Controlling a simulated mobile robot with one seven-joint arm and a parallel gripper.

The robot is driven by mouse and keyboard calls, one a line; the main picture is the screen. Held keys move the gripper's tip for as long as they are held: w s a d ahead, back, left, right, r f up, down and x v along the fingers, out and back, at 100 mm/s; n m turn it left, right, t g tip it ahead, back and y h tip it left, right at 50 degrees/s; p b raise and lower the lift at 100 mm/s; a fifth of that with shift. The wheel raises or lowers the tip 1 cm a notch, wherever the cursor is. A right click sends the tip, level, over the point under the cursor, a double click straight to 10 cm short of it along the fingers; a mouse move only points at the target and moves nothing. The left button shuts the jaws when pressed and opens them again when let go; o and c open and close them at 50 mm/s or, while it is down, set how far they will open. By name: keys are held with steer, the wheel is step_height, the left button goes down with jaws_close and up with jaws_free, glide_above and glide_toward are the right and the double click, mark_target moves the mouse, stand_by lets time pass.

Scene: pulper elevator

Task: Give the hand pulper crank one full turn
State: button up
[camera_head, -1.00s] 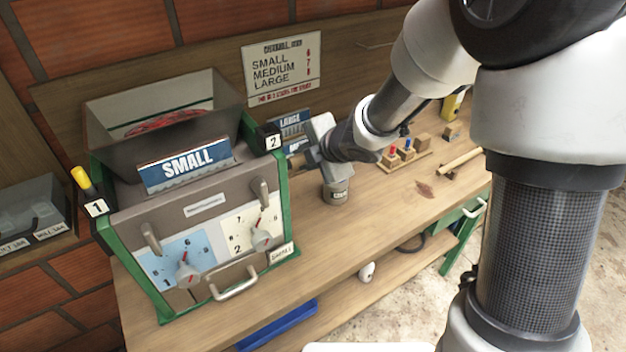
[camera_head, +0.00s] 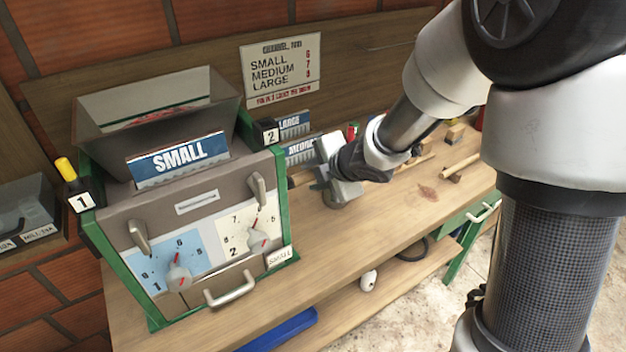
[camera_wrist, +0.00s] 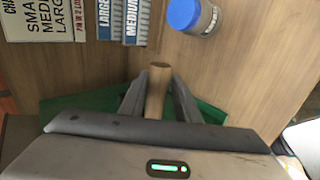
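The hand pulper (camera_head: 190,225) stands at the left of the bench, a grey box with a green frame, a SMALL sign and a hopper (camera_head: 200,88) on top. My gripper (camera_head: 318,180) is at the pulper's right side, low over the bench. In the wrist view the wooden crank handle (camera_wrist: 156,92) sits between the two fingers of my gripper (camera_wrist: 159,95), which look closed snugly about it. In the head view a bit of the handle (camera_head: 299,179) shows left of the gripper. The crank's arm is hidden.
A blue-lidded jar (camera_wrist: 192,14) stands near the fingers. LARGE and MEDIUM plates (camera_head: 292,124) lean behind the gripper, below a wall sign (camera_head: 282,68). Wooden pieces (camera_head: 458,165) lie farther right. The bench's front right (camera_head: 400,210) is clear.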

steer(key=o, duration=0.3)
steer(key=shift+o, duration=1.1)
steer(key=shift+a, duration=0.1)
steer(key=shift+a+r, duration=0.1)
steer(key=p+v, duration=0.6)
steer(key=v, duration=0.4)
steer(key=shift+a, duration=0.1)
